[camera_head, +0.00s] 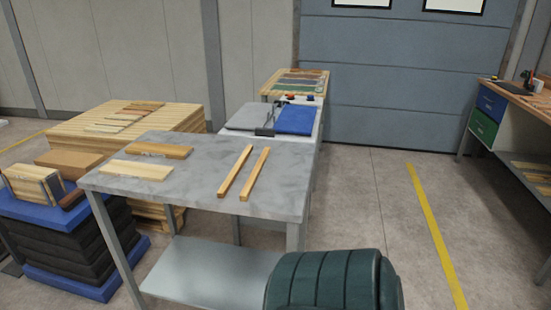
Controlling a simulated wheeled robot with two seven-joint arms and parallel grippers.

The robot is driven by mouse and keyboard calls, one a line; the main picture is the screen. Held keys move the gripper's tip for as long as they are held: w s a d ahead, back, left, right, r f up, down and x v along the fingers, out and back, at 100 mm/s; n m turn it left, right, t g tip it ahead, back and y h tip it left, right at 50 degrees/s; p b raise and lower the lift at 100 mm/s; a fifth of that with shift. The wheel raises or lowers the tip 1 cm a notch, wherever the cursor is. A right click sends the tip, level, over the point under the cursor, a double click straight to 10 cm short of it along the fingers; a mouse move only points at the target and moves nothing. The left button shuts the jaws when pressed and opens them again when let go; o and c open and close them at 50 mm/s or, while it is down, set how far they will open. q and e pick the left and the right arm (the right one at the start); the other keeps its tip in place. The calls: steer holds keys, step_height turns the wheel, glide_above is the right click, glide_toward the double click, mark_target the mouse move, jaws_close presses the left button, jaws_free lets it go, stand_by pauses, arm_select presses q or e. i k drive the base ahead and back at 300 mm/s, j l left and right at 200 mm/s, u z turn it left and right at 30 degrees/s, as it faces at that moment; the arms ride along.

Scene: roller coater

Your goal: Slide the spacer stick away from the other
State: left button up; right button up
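Two slim wooden spacer sticks lie on the grey marbled table top (205,196). The left stick (236,171) and the right stick (255,174) lie side by side, nearly parallel, with a narrow gap between them. They do not touch. Both slant from the front of the table toward the back right. Neither of my grippers shows in the head view.
Two wooden boards, one light (136,170) and one darker (160,151), lie on the table's left part. Behind stands a machine with a blue panel (295,119). A green padded object (331,281) is at the bottom. Open floor (385,215) lies to the right.

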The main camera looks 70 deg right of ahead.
mark_target(245, 195)
steer(key=z, duration=2.2)
steer(key=i+l+u, duration=0.45)
steer(key=l, duration=0.3)
steer(key=i+l+u, duration=0.1)
steer(key=l+u, duration=0.15)
steer(key=l, duration=0.2)
steer(key=i+l+u, duration=0.2)
steer(key=l, duration=0.2)
steer(key=l+u, duration=0.25)
steer(key=l, duration=0.2)
